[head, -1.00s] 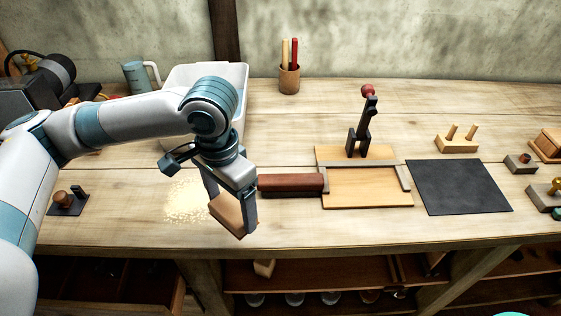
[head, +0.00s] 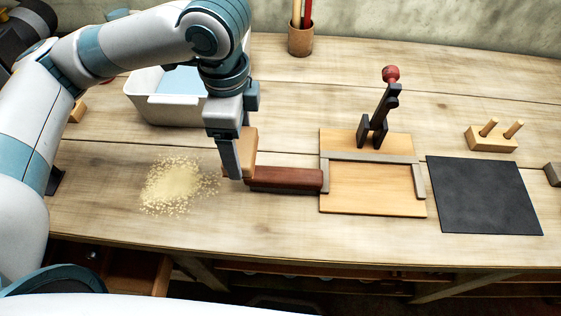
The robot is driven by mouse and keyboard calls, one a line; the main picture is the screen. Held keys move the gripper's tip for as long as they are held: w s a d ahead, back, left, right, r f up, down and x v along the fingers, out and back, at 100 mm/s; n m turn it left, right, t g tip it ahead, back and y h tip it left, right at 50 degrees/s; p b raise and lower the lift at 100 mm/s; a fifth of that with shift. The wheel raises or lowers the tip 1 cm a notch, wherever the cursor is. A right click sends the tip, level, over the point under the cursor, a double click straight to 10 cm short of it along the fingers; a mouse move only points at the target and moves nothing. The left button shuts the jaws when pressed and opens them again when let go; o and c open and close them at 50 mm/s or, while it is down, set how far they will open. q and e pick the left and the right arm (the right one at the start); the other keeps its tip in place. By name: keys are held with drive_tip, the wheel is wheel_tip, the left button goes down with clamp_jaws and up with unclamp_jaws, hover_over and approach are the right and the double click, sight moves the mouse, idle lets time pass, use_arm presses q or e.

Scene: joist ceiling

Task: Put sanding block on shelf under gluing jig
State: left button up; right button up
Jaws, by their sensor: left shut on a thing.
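My left gripper (head: 238,165) is shut on a tan sanding block (head: 248,148), holding it tilted above the bench beside the left end of a red-brown wooden bar. I cannot tell whether the block touches the bar. The gluing jig (head: 365,202) is a light board with grey fences and a black toggle clamp with a red knob, standing on the bench right of the gripper. The shelf (head: 350,284) under the bench shows only as a dark strip below the front edge; most of it is hidden. My right gripper is not in view.
The red-brown bar (head: 285,178) meets the jig's left fence. Sawdust (head: 172,185) lies left of the gripper, with a white bin (head: 165,110) behind. A black mat (head: 485,195) and a pegged block (head: 490,140) are at right. The front bench strip is clear.

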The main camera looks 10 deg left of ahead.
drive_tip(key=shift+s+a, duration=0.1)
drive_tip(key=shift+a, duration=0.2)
use_arm(q)
drive_tip(key=shift+a, duration=0.15)
drive_tip(key=shift+w+a+f, duration=0.1)
drive_tip(key=shift+a+f, duration=0.1)
drive_tip(key=shift+a, duration=0.05)
drive_tip(key=w+a+f, duration=0.1)
drive_tip(key=a+f, duration=0.1)
drive_tip(key=a, duration=0.1)
drive_tip(key=w+a+f+p, duration=0.1)
drive_tip(key=a+f, duration=0.1)
drive_tip(key=a, duration=0.2)
drive_tip(key=w+a+f+p, duration=0.1)
drive_tip(key=a+f, duration=0.1)
drive_tip(key=a, duration=0.1)
drive_tip(key=shift+w+a+f, duration=0.15)
drive_tip(key=shift+w+f, duration=0.15)
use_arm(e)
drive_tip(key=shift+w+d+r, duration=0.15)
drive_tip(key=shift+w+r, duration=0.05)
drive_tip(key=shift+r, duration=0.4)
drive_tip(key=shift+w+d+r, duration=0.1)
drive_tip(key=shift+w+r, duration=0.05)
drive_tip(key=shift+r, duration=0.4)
